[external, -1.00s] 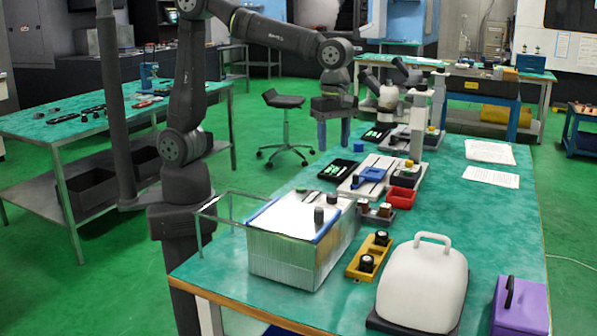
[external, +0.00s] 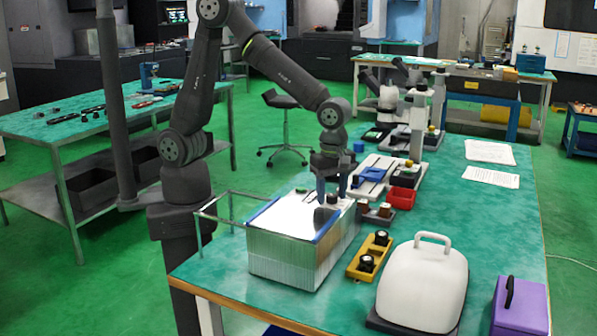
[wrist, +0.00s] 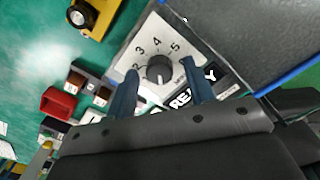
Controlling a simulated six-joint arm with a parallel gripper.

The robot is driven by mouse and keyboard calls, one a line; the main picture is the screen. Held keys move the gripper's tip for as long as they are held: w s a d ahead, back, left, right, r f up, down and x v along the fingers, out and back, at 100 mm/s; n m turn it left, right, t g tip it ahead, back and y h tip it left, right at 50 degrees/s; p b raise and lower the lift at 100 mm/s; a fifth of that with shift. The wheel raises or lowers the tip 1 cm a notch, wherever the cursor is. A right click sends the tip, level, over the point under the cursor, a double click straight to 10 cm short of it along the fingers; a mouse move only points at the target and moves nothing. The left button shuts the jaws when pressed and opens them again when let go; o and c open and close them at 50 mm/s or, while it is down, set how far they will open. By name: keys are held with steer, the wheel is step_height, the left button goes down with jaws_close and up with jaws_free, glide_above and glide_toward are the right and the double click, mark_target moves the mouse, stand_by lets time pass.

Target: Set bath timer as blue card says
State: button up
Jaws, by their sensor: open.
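The timer dial (wrist: 142,46) is a pale plate with a dark round knob (wrist: 158,68) and printed numbers; 2, 3, 4 and 5 show. I cannot read the knob's pointer clearly. A dark READY label (wrist: 192,90) sits beside it, partly covered by a finger. My gripper (wrist: 160,70) is open, with one blue finger on each side of the knob; I cannot tell whether they touch it. In the external view my gripper (external: 333,198) is low at the rear right of the ribbed bath tank (external: 290,258), hiding the dial. I cannot make out the blue card.
A yellow holder (external: 369,256) with black knobs, a red bin (external: 401,197) and a white domed cover (external: 423,284) stand to the right. The table's right side is mostly clear.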

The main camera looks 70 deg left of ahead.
steer(key=c, duration=1)
